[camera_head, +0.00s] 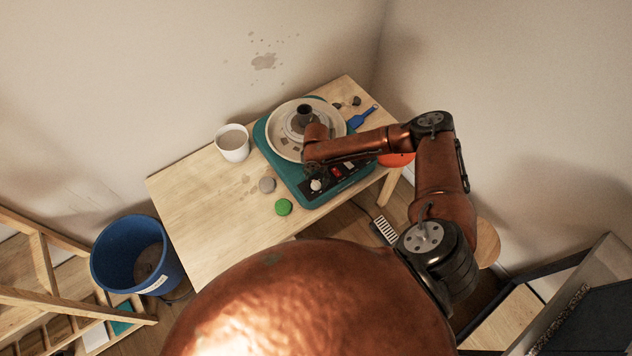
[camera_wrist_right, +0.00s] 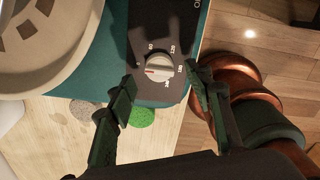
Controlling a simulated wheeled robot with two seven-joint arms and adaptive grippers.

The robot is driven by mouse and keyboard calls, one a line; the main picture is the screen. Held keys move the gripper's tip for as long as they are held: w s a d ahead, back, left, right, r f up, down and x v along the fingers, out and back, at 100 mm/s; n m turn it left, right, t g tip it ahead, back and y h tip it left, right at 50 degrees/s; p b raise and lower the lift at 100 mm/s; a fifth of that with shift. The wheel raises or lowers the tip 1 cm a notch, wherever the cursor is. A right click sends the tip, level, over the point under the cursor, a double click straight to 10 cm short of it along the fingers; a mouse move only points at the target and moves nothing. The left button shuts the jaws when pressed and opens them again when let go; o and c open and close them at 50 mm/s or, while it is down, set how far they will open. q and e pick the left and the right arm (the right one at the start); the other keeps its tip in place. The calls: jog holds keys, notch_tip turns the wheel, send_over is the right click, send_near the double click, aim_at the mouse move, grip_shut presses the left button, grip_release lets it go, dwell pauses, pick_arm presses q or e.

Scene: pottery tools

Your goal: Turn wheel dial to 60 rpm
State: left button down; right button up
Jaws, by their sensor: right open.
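The wheel dial (camera_head: 316,185) is a white round knob on the black control panel of the teal pottery wheel (camera_head: 265,137). In the head view my right arm reaches over the panel from the right and hides most of the gripper. My left gripper is not in view.
The wheel stands on a wooden table (camera_head: 190,198). A white cup (camera_head: 232,143), a grey disc (camera_head: 267,185), a green disc (camera_head: 283,207) and a blue tool (camera_head: 362,117) lie around it. A lit red switch (camera_head: 337,171) is beside the dial. A blue bucket (camera_head: 120,248) stands left.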

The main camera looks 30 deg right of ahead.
aim_at(316, 183)
jog(key=shift+f, duration=1.65)
jog(key=c, duration=1.2)
jog(key=shift+o, duration=0.2)
